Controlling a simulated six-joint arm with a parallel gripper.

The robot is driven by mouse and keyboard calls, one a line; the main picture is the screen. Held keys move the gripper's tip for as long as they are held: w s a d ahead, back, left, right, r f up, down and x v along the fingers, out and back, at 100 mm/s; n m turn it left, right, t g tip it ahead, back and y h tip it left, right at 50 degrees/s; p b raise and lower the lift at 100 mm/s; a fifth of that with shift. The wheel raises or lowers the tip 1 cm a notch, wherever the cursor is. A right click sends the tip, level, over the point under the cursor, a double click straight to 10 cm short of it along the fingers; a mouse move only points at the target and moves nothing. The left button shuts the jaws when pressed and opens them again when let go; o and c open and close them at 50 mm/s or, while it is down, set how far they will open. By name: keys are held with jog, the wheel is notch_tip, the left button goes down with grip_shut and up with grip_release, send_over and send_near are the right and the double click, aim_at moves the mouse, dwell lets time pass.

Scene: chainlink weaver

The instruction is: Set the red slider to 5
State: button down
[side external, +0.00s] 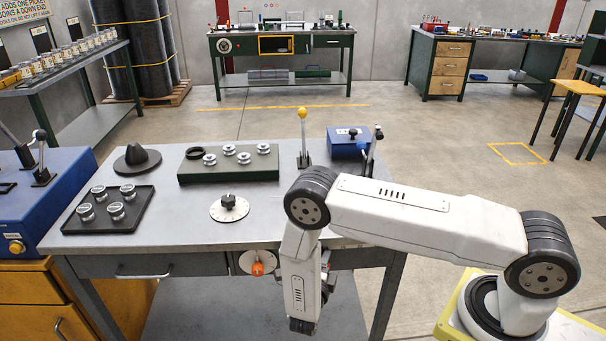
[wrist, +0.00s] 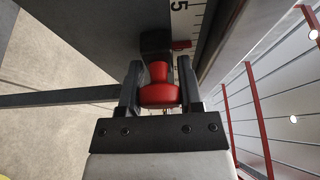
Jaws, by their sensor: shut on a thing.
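In the wrist view, the red slider knob (wrist: 160,88) sits between the two dark fingers of my gripper (wrist: 158,88), which is shut on it. A dark block (wrist: 156,42) lies behind the knob. A white scale (wrist: 183,22) with black tick marks runs beside it, and a "5" shows near its top. A small red pointer (wrist: 181,45) lies against the scale, a little below the "5" in the picture. In the side external view, my gripper is low at the front of the bench and my arm hides the slider.
The grey bench (side external: 150,235) carries a black tray (side external: 108,212) of metal pieces, a green block (side external: 228,163), a dial (side external: 229,207) and a yellow-topped lever (side external: 303,135). An orange knob (side external: 257,268) projects from the bench front, left of my arm.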

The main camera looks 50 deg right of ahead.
jog(key=shift+w+a, duration=1.45)
jog(key=shift+c, duration=1.4)
grip_release()
jog(key=shift+s+a, duration=0.1)
jog(key=v, duration=0.7)
jog(key=shift+a, duration=0.25)
